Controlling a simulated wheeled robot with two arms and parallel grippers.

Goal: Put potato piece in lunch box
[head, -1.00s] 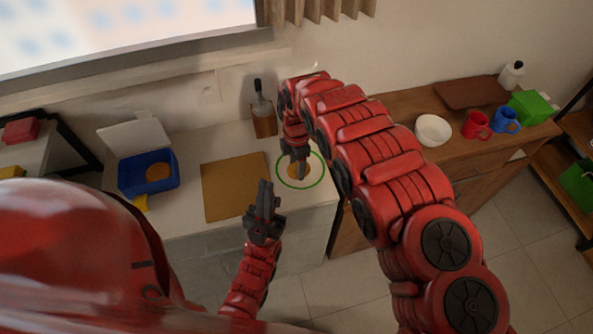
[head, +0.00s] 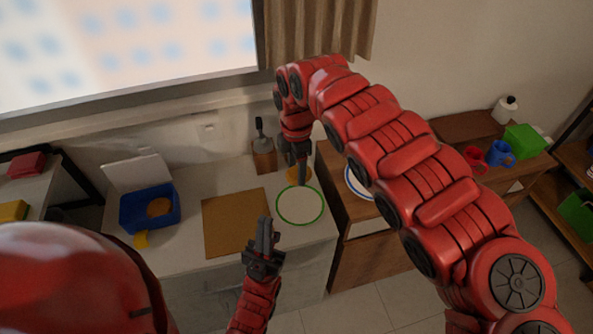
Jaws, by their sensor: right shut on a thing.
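The blue lunch box (head: 130,219) stands on the left of the counter with its white lid (head: 137,173) open behind it. A round orange-brown piece (head: 158,207) lies inside it. My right gripper (head: 302,178) points down over the back of the green-rimmed plate (head: 299,222) and is shut on a potato piece (head: 293,174), partly hidden behind the fingers. The plate itself looks empty. My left gripper (head: 264,226) is near the counter's front edge, in front of the cutting board. No thing shows between its fingers, but their gap is unclear.
A brown cutting board (head: 232,222) lies between the box and the plate. A utensil holder (head: 264,158) stands at the back. A small yellow thing (head: 141,240) lies in front of the box. Right of the counter, a wooden cabinet bears a blue-rimmed plate (head: 352,181), partly hidden by my arm.

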